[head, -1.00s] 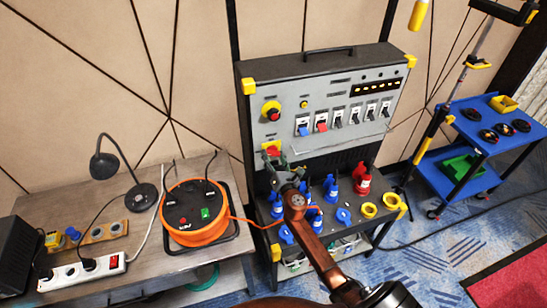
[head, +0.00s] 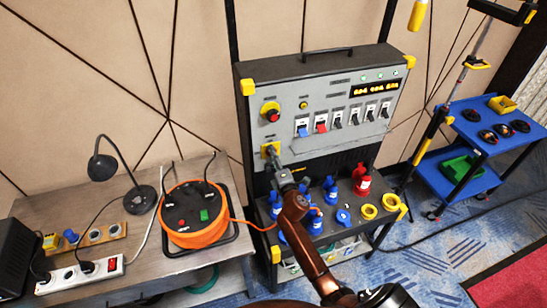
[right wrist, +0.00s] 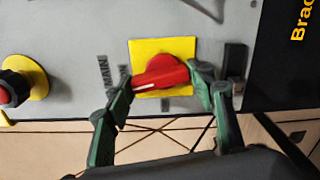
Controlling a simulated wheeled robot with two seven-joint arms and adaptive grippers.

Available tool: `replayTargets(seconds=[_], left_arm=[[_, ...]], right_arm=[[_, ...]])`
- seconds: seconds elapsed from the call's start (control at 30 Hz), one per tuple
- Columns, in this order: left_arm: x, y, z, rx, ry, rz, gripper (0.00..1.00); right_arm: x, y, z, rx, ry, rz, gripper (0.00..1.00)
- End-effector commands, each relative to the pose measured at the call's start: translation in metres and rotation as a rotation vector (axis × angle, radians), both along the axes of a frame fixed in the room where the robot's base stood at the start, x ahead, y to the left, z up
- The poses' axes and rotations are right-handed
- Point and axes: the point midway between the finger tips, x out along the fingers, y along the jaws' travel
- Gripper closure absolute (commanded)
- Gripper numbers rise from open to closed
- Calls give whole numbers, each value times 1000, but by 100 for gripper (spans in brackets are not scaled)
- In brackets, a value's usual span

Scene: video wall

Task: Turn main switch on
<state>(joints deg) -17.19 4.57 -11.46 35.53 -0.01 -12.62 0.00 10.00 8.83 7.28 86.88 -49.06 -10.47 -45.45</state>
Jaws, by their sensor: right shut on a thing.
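The main switch is a red rotary handle (right wrist: 160,73) on a yellow square plate (right wrist: 180,49), beside a "MAIN" label in the right wrist view. Its yellow plate also shows at the panel's lower left in the head view (head: 268,148). My right gripper (right wrist: 160,84) is shut on the red handle, with one green finger at each end of it. The handle lies slantwise in that view, with a white line along it. In the head view my right gripper (head: 276,164) hides most of the handle. My left gripper is not in view.
The grey panel (head: 330,85) has a red button (head: 271,112), a row of toggle switches, a lit yellow display (head: 376,89) and green lamps. Blue and red connectors stand on the shelf below. An orange cable reel (head: 195,213) sits on the left table.

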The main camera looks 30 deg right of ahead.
Motion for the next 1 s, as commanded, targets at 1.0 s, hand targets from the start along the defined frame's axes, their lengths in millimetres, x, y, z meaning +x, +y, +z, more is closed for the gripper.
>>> replayTargets(seconds=[1.0], left_arm=[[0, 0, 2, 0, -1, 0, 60]], right_arm=[[-1, -2, -1, 221, -51, -2, 48]])
